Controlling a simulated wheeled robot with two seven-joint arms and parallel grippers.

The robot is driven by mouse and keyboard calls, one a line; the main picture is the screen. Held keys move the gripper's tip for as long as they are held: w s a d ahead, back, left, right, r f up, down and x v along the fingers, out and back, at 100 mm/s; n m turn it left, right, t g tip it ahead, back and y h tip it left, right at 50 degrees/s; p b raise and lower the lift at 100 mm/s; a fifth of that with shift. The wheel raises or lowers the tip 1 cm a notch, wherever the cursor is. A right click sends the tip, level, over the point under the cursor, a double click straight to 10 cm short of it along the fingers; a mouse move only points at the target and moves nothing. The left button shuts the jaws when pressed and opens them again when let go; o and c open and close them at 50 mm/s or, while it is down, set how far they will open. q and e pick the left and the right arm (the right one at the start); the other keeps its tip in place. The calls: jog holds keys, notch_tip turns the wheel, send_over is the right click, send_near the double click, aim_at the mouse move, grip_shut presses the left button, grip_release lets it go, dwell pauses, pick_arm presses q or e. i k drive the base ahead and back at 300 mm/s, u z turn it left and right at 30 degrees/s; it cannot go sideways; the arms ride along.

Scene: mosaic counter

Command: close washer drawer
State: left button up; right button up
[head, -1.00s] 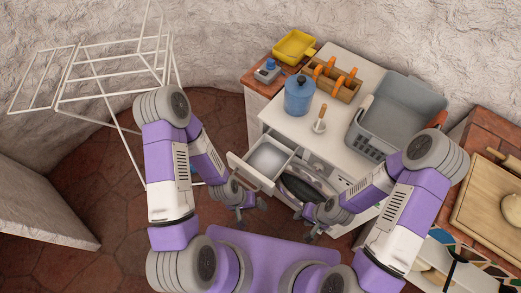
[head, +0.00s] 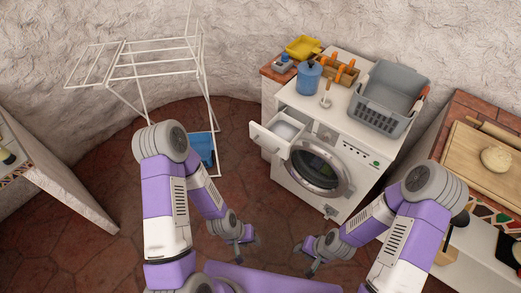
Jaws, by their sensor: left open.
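The white washer (head: 288,180) stands against the wall right of centre, with a round dark door on its front. Its detergent drawer (head: 268,139) is pulled out at the upper left of the front, and its inside shows from above. My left gripper (head: 243,247) is open and empty, low in front of the washer and well apart from the drawer. My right gripper (head: 308,262) is in front of the washer, below its round door and touching nothing that I can see; its fingers are too small to judge.
On the washer stand a grey basket (head: 383,100), a blue pot (head: 308,79) and a wooden rack (head: 337,72). A drying rack (head: 150,68) stands at the left. A counter (head: 450,135) is at the right. Floor in front of the washer is clear.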

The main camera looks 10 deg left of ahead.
aim_at(278, 137)
jog(key=u, duration=0.6)
jog(key=i, duration=1.05)
jog(key=z, duration=0.5)
